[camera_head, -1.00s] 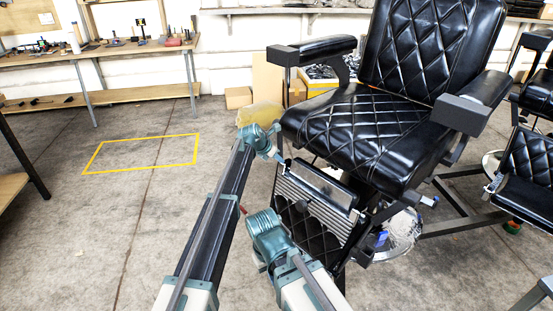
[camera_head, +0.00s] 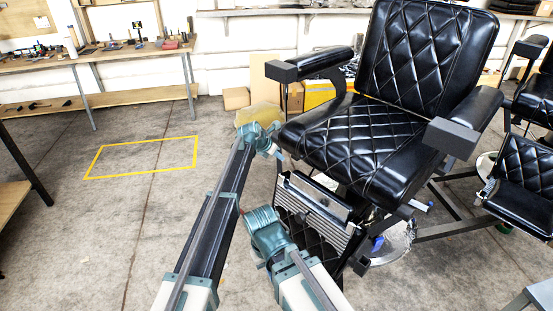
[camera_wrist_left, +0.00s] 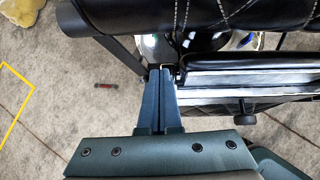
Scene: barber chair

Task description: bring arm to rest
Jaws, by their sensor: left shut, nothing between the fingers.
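My left gripper (camera_head: 277,155) is at the end of the arm on the left, by the front left corner of the black barber chair's seat (camera_head: 355,140). In the left wrist view its two blue fingers (camera_wrist_left: 161,72) are pressed together with nothing between them. The fingertips overlap the chair's footrest frame (camera_wrist_left: 215,80) in that view. I cannot tell whether they touch it. In the head view the ribbed footrest (camera_head: 318,210) hangs below the seat, right of the gripper. My right gripper does not show.
A second black chair (camera_head: 525,165) stands at the right. A workbench (camera_head: 110,60) with tools is at the back left, and cardboard boxes (camera_head: 236,98) lie behind the chair. The floor inside the yellow outline (camera_head: 145,160) is clear. A small red item (camera_wrist_left: 106,86) lies on the floor.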

